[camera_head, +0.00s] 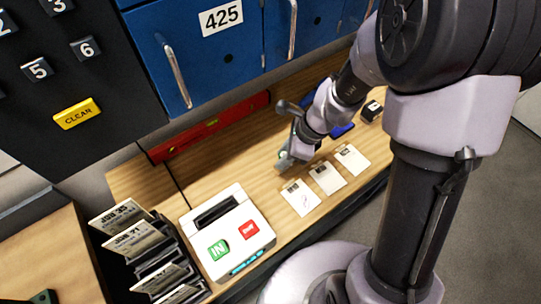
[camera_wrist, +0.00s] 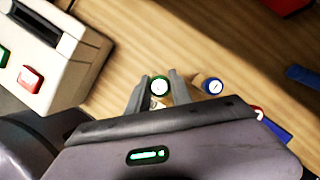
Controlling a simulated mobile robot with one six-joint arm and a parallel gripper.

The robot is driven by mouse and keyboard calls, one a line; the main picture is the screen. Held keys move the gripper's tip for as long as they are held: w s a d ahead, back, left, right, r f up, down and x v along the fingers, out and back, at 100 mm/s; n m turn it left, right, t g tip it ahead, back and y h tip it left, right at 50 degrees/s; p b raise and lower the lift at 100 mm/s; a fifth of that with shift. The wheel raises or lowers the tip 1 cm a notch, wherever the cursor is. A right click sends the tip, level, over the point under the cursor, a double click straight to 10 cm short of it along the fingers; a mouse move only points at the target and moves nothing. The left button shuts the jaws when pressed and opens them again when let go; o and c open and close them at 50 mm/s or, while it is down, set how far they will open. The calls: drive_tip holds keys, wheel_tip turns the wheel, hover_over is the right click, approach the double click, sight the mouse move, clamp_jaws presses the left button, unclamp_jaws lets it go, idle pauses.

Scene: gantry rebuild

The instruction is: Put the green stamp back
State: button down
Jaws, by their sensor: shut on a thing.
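The green stamp shows in the wrist view as a round white top with a green ring (camera_wrist: 159,86). It sits between the two fingers of my gripper (camera_wrist: 160,92), which is shut on it. In the head view my gripper (camera_head: 288,160) is low over the wooden bench, behind the white cards, with a bit of green at its tip. I cannot tell whether the stamp touches the bench. A blue-ringed stamp (camera_wrist: 212,86) stands just right of my gripper in the wrist view. A red-marked thing (camera_wrist: 258,112) is partly hidden behind my gripper body.
Three white cards (camera_head: 301,198) lie along the front of the bench. A white time clock (camera_head: 205,262) with green and red buttons stands left of them, beside a card rack (camera_head: 135,240). A red bar (camera_head: 212,128) lies along the back, below blue cabinets (camera_head: 235,50).

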drive_tip(key=shift+w+a+f+b, duration=0.45)
drive_tip(key=shift+w+a+f, duration=0.35)
drive_tip(key=shift+f, duration=0.2)
drive_tip(key=shift+w+a+f+b, duration=0.4)
drive_tip(key=shift+w+a+f, duration=0.3)
drive_tip(key=shift+a+f, duration=0.25)
drive_tip(key=shift+f, duration=0.2)
drive_tip(key=c, duration=1.1)
unclamp_jaws()
drive_tip(key=shift+c, duration=0.2)
